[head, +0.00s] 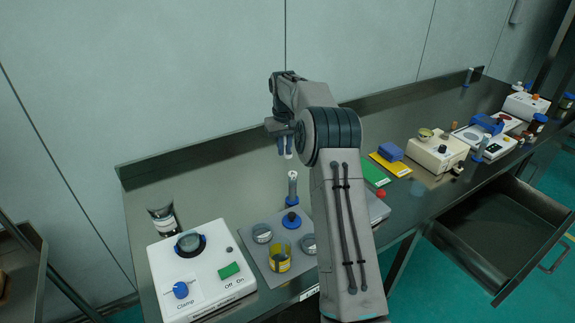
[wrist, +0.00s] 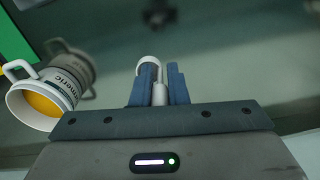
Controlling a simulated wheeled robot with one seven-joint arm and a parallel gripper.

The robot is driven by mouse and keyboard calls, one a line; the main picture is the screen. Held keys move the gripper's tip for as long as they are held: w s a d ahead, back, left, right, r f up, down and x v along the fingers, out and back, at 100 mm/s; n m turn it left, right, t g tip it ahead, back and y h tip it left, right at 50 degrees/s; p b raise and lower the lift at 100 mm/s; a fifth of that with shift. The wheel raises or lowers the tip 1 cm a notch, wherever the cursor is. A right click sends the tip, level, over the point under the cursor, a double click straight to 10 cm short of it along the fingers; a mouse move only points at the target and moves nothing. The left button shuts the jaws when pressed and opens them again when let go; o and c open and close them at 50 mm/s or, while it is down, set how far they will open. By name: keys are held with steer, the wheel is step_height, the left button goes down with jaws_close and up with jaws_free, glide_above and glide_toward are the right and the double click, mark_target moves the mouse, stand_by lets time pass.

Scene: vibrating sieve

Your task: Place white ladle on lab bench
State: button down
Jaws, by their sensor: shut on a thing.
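My gripper (head: 285,147) is above the lab bench (head: 225,190), near its back edge, with its fingers pointing down. In the wrist view its blue fingers (wrist: 160,88) are shut on a thin white piece, which I take to be the white ladle (wrist: 159,94). A rounded white end shows just beyond the left finger. In the head view only a small white tip (head: 289,155) shows below the fingers. The rest of the ladle is hidden, and its gap from the bench is hard to judge.
A white clamp machine (head: 212,285) stands at the front left. Several devices fill the right side; a drawer (head: 500,235) is open there. The back left bench is mostly clear.

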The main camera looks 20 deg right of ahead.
steer(key=a+f, duration=0.2)
steer(key=a, duration=0.1)
steer(key=a+f+p, duration=0.1)
steer(key=a+f, duration=0.1)
steer(key=a, duration=0.2)
steer(key=a+f+p, duration=0.1)
steer(key=a+f, duration=0.1)
steer(key=a, duration=0.2)
steer(key=shift+s+a+f, duration=0.1)
steer(key=shift+a+f, duration=0.15)
steer(key=shift+f, duration=0.15)
steer(key=shift+f+p, duration=0.75)
steer(key=shift+f, duration=1.45)
steer(key=c, duration=1.4)
jaws_free()
steer(key=shift+r, duration=0.1)
